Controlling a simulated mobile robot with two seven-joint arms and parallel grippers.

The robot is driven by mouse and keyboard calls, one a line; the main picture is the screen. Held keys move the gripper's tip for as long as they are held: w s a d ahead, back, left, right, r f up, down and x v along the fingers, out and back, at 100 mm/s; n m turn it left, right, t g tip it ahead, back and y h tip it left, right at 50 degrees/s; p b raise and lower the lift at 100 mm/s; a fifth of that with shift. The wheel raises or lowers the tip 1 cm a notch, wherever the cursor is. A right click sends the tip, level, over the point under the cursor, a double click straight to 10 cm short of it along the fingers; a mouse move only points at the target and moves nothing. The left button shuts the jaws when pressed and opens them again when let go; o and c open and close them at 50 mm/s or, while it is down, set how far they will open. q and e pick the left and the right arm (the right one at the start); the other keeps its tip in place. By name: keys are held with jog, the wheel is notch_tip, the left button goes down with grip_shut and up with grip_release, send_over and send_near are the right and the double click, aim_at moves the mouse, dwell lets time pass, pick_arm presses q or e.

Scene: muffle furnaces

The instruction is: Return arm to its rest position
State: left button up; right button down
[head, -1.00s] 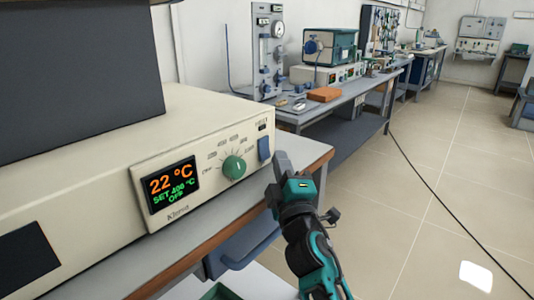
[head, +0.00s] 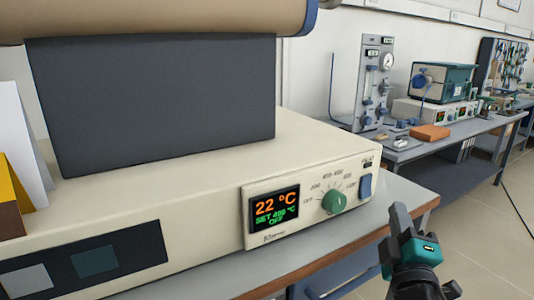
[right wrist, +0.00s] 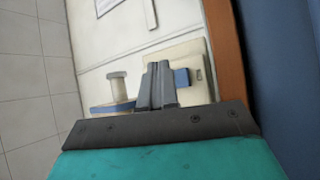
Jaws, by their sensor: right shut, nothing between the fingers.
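My right gripper (head: 402,218) is at the lower right of the head view, beside the front right corner of the furnace controller and in front of the bench edge. Its fingers are shut with nothing between them, and it touches nothing that I can see. In the right wrist view the closed fingers (right wrist: 158,85) point up the picture. The cream furnace controller (head: 330,150) has a display (head: 273,207) reading 22 °C, SET 400 °C and OFF. A green knob (head: 334,200) and a blue switch (head: 365,186) are right of it. My left gripper is out of view.
A bench (head: 408,200) with a wooden edge carries the controller. A second bench (head: 440,141) behind holds a gauge panel (head: 375,85), a teal box unit (head: 443,83) and an orange block (head: 430,132). Open tiled floor (head: 490,250) lies at the right.

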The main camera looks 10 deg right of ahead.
jog(key=s+f+m+g+y, duration=0.2)
jog(key=s+f+m+g, duration=0.65)
jog(key=f, duration=0.65)
jog(key=s+a+f+g+y, duration=0.2)
jog(key=s+a+f+g, duration=0.25)
jog(key=s, duration=0.35)
jog(key=s+a+f+g+y, duration=0.3)
jog(key=s+a+g, duration=0.15)
jog(key=s, duration=0.35)
jog(key=w+a+f+t+y, duration=0.2)
jog(key=w+a+f+t, duration=0.4)
jog(key=w, duration=0.3)
pick_arm(q)
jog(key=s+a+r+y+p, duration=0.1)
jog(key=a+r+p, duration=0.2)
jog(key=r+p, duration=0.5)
jog(key=p, duration=0.4)
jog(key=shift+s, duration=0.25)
pick_arm(e)
notch_tip(320, 180, up, 9)
jog(key=s+d+t, duration=0.1)
jog(key=d, duration=0.2)
jog(key=shift+r+t+h, duration=0.15)
jog(key=shift+t+h, duration=0.15)
jog(key=shift+t, duration=0.05)
